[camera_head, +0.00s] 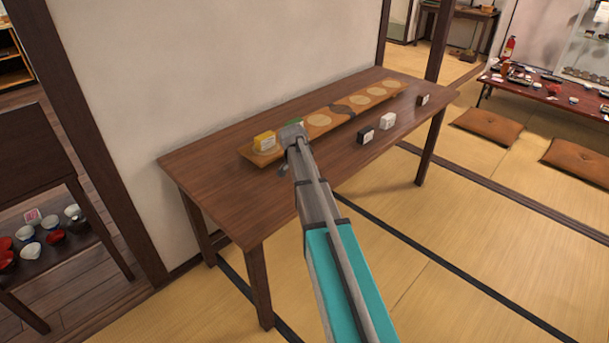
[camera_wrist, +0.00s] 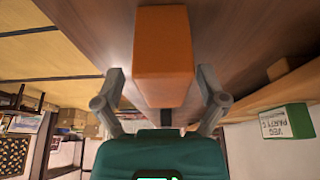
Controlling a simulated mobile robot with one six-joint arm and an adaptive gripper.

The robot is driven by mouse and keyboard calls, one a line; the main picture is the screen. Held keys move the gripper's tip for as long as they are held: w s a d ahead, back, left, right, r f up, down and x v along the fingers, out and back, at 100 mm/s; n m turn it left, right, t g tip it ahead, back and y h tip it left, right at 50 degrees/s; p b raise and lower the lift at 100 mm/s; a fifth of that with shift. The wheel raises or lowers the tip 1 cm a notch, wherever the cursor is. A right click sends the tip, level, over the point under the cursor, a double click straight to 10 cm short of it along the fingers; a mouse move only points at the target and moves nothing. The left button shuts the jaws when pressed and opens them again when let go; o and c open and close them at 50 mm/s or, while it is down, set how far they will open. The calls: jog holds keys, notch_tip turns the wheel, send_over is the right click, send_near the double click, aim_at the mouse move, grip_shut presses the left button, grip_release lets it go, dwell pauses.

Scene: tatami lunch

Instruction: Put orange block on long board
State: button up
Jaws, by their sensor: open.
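The orange block (camera_wrist: 163,45) shows in the wrist view between the two fingers of my gripper (camera_wrist: 161,78). The gripper is open, with a gap visible on each side of the block. The block appears against the dark table top, apart from the board. In the head view my gripper (camera_head: 292,136) is over the table near the board's front edge, and the orange block is hidden there. The long board (camera_head: 318,120) lies along the table with several pale round spots.
A white block (camera_head: 387,121), a dark block with a white face (camera_head: 365,135) and another dark block (camera_head: 423,99) stand on the table (camera_head: 225,165) in front of the board. A wall is behind the table. The table's front left is clear.

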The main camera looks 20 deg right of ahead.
grip_shut()
dwell(0.5)
jog(key=shift+r, duration=0.15)
notch_tip(320, 180, up, 3)
jog(key=p, duration=0.3)
jog(key=s+a+r+p, duration=0.4)
jog(key=s+r+p, duration=0.5)
jog(key=s, duration=0.4)
jog(key=shift+s+r+p, duration=0.2)
jog(key=shift+r+p, duration=0.15)
jog(key=shift+p, duration=0.15)
